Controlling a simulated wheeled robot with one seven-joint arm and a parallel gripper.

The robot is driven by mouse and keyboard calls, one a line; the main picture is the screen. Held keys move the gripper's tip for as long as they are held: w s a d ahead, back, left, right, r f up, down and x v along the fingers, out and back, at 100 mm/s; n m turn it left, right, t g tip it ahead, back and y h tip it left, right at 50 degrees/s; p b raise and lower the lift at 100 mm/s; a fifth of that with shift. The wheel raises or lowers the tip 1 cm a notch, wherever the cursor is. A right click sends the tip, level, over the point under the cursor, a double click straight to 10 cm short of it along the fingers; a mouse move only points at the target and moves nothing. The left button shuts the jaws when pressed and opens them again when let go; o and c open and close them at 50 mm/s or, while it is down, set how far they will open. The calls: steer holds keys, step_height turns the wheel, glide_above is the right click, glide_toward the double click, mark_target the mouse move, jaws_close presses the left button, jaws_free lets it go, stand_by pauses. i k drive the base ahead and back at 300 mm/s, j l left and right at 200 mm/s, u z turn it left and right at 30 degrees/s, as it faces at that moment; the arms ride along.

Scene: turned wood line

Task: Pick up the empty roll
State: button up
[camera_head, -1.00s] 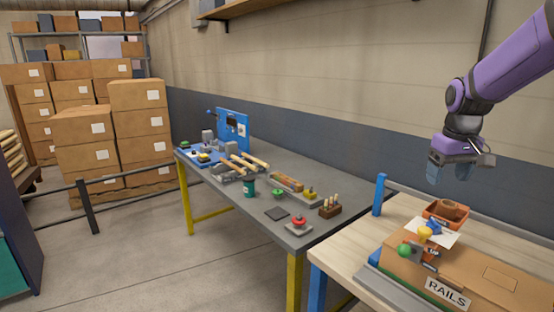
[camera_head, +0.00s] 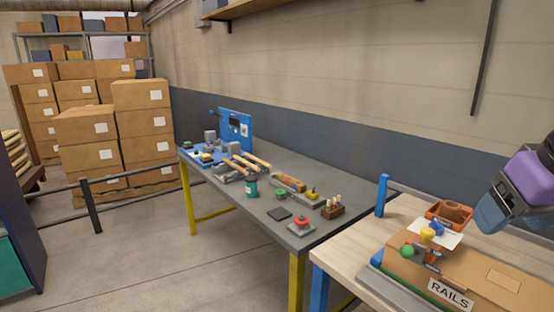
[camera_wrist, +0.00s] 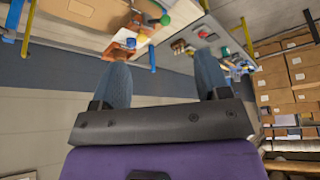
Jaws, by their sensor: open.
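A brown, round, roll-like thing (camera_head: 455,211) sits in a small orange bin (camera_head: 436,211) on the wooden bench at right; I cannot tell for sure that it is the empty roll. My gripper (camera_head: 490,218), with blue fingers, hangs to the right of the bin, apart from it, partly cut off by the picture's edge. In the wrist view my gripper (camera_wrist: 160,68) has its fingers wide apart with nothing between them. The orange bin (camera_wrist: 124,39) shows there beyond the left finger.
A cardboard box marked RAILS (camera_head: 470,275) lies on the wooden bench (camera_head: 340,262). A tape dispenser with a green knob (camera_head: 407,251) and a yellow piece (camera_head: 427,234) crowd its near side. A blue post (camera_head: 382,195) stands at the bench's back. A grey table (camera_head: 300,238) with several tools adjoins it.

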mark_target(449, 210)
steer(key=i+j+z, duration=0.2)
steer(key=z, duration=0.2)
steer(key=i+j+z, duration=0.1)
steer(key=j+z, duration=0.25)
steer(key=i+j+z, duration=0.1)
steer(key=j+z, duration=0.3)
